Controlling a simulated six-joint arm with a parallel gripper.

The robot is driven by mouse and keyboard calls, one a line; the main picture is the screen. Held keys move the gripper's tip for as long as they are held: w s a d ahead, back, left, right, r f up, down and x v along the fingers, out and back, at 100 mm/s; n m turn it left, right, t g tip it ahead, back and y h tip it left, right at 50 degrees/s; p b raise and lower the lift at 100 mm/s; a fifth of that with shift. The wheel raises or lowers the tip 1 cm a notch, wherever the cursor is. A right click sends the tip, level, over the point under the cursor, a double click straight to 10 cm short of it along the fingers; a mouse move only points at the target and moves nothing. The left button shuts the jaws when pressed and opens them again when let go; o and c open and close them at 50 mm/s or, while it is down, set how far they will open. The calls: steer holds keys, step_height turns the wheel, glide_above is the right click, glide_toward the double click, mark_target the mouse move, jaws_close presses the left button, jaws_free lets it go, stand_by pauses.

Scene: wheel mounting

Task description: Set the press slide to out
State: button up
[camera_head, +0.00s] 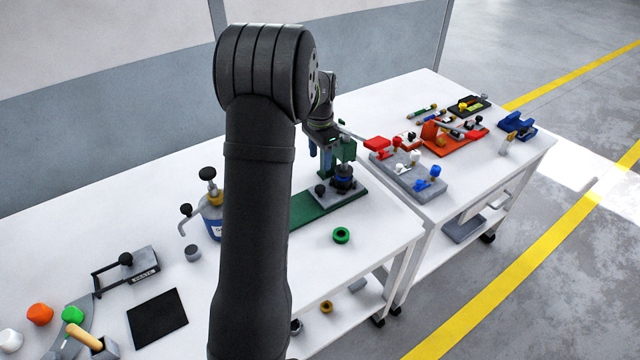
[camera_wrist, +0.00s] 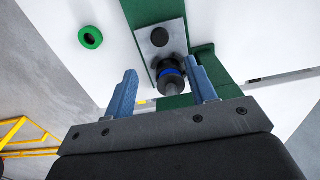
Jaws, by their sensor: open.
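The green press (camera_head: 312,210) stands near the right end of the front table, with a long green base and an upright at the back. Its grey slide plate (camera_head: 325,203) carries a small black knob (camera_head: 320,190) and, beside it, a dark round part with a blue ring (camera_head: 344,179). In the wrist view the slide plate (camera_wrist: 150,45), its knob (camera_wrist: 160,37) and the blue-ringed part (camera_wrist: 169,73) lie beyond my fingertips. My gripper (camera_wrist: 162,68) is open and empty, its two blue fingers apart. I cannot tell whether either finger touches the press.
A green ring (camera_head: 342,235) lies on the white table right of the press. My arm hides the table's middle.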

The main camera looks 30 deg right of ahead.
mark_target(320, 187)
step_height(320, 187, down, 11)
steer(key=shift+f, duration=0.1)
stand_by(0.3)
